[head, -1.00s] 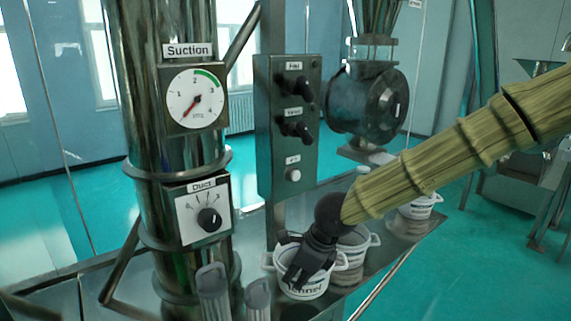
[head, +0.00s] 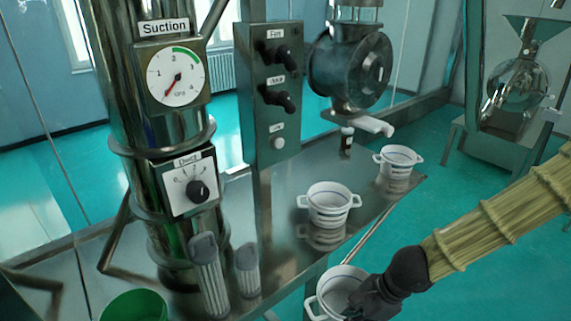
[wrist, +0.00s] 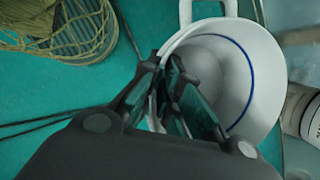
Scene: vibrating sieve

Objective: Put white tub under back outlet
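A white tub (head: 338,287) with side handles is at the bottom of the head view, off the front edge of the bench. My gripper (head: 372,300) is shut on its rim; in the wrist view the gripper (wrist: 168,92) has its fingers close together at the wall of the tub (wrist: 250,75), which looks empty. Two similar white tubs stand on the bench: one in the middle (head: 329,208) and one farther back (head: 397,170). A white spout (head: 374,126) juts out below the round dark housing, with a small dark outlet (head: 347,140) beside it. Which is the back outlet I cannot tell.
The steel bench (head: 280,235) is clear left of the middle tub. A control panel (head: 268,95) and a duct column (head: 135,110) rise from it. Two grey ribbed cylinders (head: 209,270) and a green bucket (head: 135,306) are at lower left.

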